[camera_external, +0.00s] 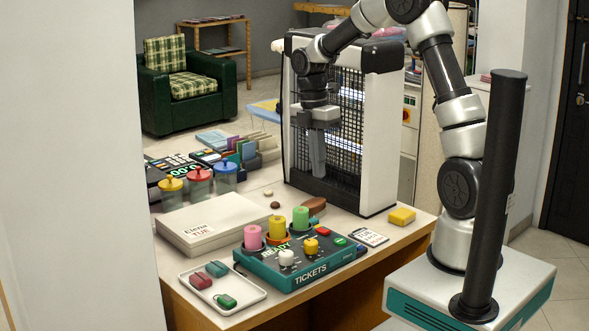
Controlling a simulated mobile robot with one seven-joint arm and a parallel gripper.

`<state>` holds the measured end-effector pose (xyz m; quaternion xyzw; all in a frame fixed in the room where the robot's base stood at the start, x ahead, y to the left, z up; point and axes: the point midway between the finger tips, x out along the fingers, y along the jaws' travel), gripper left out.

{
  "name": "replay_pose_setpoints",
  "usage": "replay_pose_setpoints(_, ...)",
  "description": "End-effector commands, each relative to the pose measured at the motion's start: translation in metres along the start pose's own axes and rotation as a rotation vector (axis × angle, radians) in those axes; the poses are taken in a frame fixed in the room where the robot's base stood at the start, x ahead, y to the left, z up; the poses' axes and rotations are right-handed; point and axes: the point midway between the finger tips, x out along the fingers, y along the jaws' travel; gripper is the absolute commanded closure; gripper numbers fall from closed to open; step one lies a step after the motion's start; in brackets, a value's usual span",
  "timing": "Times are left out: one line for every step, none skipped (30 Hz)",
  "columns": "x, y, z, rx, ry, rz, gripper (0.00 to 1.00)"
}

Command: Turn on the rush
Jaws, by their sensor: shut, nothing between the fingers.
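A teal device marked TICKETS (303,262) sits on the counter (205,310). Its top carries pink, yellow and green rolls at the back, a white knob (287,258), a yellow knob (311,245), a red button (323,231) and a green button (340,241). The word READY shows near the rolls. No label reading "rush" is legible. My gripper (318,174) is shut and empty, pointing down. It hangs above and behind the device, in front of the black grille of a white-sided heater-like unit (379,140).
A white box marked Elena TUE (212,222) lies left of the device. A tray (205,280) with small coloured items is at the front left. A yellow block (401,216), a tag card (369,236) and a brown brush-like object (312,205) are nearby. Lidded jars (199,182) stand behind the box.

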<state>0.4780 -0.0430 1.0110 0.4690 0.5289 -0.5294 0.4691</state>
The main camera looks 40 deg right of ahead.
Motion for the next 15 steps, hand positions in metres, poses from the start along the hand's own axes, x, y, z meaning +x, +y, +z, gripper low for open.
replay_pose_setpoints(-0.0019,0.0001,0.0,0.0,0.0,0.001,1.0)
replay_pose_setpoints(-0.0023,0.0001,0.0,0.0,0.0,0.001,1.0)
replay_pose_setpoints(-0.0026,0.0,-0.0001,0.0,0.0,0.001,1.0)
replay_pose_setpoints(-0.0026,0.0,-0.0001,0.0,0.0,0.0,1.0)
replay_pose_setpoints(-0.0026,0.0,-0.0001,0.0,0.0,0.0,1.0)
replay_pose_setpoints(-0.0025,0.0001,-0.0001,0.0,0.0,0.0,1.0)
replay_pose_setpoints(-0.0024,0.0001,-0.0001,0.0,0.0,0.0,1.0)
replay_pose_setpoints(-0.0024,0.0001,-0.0001,0.0,0.0,0.0,1.0)
replay_pose_setpoints(-0.0024,0.0001,-0.0002,0.0,0.0,0.001,1.0)
replay_pose_setpoints(-0.0023,0.0001,-0.0002,0.0,0.0,0.001,1.0)
replay_pose_setpoints(-0.0017,-0.0002,-0.0001,0.0,0.0,0.001,1.0)
replay_pose_setpoints(-0.0005,-0.001,0.0001,0.0,0.001,0.001,1.0)
replay_pose_setpoints(0.0005,-0.002,0.0,0.0,0.001,0.002,1.0)
replay_pose_setpoints(0.0017,-0.0035,0.0,0.0,0.002,0.002,1.0)
replay_pose_setpoints(0.0028,-0.0062,0.0008,0.002,0.002,0.001,1.0)
